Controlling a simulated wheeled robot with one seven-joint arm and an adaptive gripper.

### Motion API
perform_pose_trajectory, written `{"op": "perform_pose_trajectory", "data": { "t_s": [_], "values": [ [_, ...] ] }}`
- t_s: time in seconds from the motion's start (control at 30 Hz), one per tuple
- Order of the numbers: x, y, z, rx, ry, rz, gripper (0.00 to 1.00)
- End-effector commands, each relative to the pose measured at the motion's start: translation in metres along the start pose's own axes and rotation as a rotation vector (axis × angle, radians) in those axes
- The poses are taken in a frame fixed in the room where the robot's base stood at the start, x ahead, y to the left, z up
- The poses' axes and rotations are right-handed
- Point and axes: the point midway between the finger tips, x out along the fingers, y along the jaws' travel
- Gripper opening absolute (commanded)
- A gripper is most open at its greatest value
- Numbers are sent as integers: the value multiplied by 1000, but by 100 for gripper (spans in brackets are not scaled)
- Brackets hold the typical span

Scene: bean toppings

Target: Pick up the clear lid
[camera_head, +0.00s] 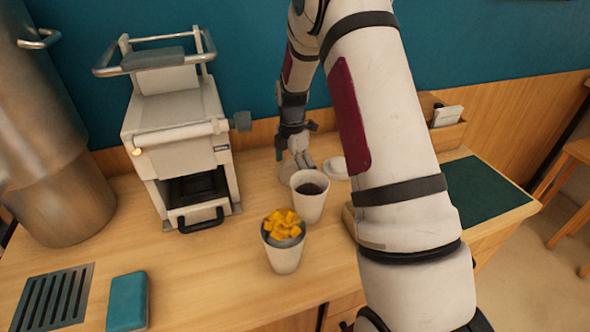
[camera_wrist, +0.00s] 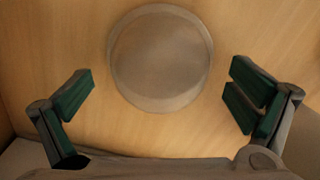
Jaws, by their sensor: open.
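The clear lid (camera_wrist: 160,58) lies on the wooden counter in the wrist view, a round see-through disc with a paler rim. In the head view a pale round shape at my gripper, behind the white cup, appears to be this lid (camera_head: 287,171). My gripper (camera_wrist: 160,98) is open, with one green-padded finger on each side of the lid's lower part and gaps between fingers and rim. In the head view my gripper (camera_head: 297,158) points down at the counter, partly hidden by the cup.
A white cup with dark contents (camera_head: 309,203) stands just in front of my gripper. A cup with yellow topping (camera_head: 284,251) stands nearer. Another pale round item (camera_head: 336,168) lies to the right. A white machine (camera_head: 181,150) stands left. A teal box (camera_head: 128,302) lies front left.

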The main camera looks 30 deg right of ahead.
Motion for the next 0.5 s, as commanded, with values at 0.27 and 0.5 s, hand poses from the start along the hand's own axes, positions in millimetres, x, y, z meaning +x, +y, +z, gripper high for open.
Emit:
{"op": "perform_pose_trajectory", "data": {
  "t_s": [0.27, 0.5],
  "values": [
    [0, 0, 0, 0, 0, 0, 79],
    [0, 0, 0, 0, 0, -1, 65]
  ]
}}
